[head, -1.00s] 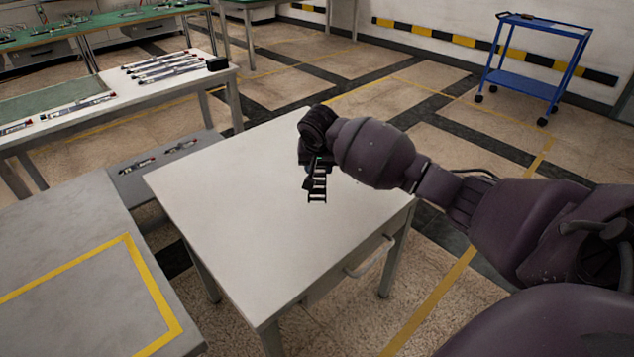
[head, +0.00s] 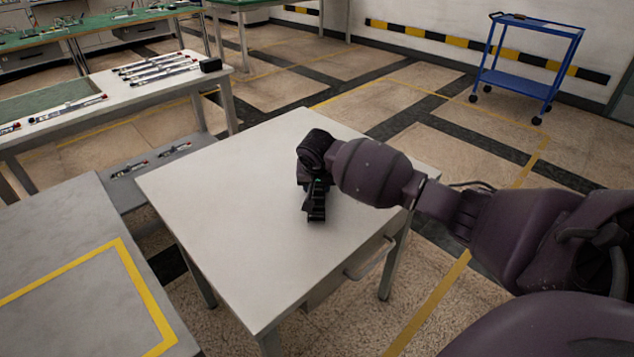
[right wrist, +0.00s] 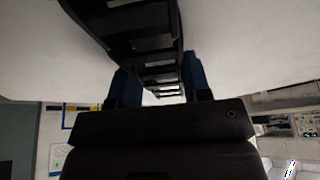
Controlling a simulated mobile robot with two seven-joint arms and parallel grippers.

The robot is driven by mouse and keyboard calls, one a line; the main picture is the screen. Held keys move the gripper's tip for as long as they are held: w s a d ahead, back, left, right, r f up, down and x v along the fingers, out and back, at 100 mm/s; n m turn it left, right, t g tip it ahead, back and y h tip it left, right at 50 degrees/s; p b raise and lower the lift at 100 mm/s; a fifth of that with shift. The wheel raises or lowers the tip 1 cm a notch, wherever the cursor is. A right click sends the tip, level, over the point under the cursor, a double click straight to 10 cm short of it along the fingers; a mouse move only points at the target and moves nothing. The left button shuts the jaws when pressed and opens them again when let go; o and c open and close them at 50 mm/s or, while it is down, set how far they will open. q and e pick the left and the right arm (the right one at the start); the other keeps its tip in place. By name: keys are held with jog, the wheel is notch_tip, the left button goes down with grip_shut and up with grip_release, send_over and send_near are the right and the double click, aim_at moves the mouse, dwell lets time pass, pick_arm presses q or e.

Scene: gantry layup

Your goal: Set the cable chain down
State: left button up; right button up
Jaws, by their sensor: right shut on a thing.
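The black cable chain (head: 317,210) hangs or rests below my right gripper (head: 313,185) over the white table in the head view. In the right wrist view the chain (right wrist: 145,45) runs between the two blue fingertips of the gripper (right wrist: 156,88), which is shut on it. The chain's lower end is at or close to the tabletop; I cannot tell whether it touches. My right arm partly hides the upper part of the chain. My left gripper is not in view.
The white table (head: 230,200) is otherwise bare around the chain. A grey table with a yellow outline (head: 135,275) stands at the left. A bench with several rods (head: 160,66) is behind it. A blue cart (head: 522,80) stands at the back right.

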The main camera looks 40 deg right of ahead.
aim_at(316, 194)
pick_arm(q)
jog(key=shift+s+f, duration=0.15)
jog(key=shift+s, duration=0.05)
pick_arm(e)
jog(key=shift+f, duration=0.15)
jog(key=o, duration=1.1)
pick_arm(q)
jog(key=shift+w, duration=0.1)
pick_arm(e)
jog(key=shift+r, duration=0.5)
jog(key=v, duration=0.2)
jog(key=p+v, duration=0.1)
jog(key=v, duration=0.1)
jog(key=shift+w+d, duration=0.1)
jog(key=shift+w, duration=0.15)
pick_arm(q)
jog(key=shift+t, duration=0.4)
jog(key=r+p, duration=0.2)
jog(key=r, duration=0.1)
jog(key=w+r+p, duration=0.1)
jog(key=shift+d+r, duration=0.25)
pick_arm(e)
jog(key=v, duration=0.8)
jog(key=shift+s+r, duration=0.1)
jog(key=shift+s, duration=0.2)
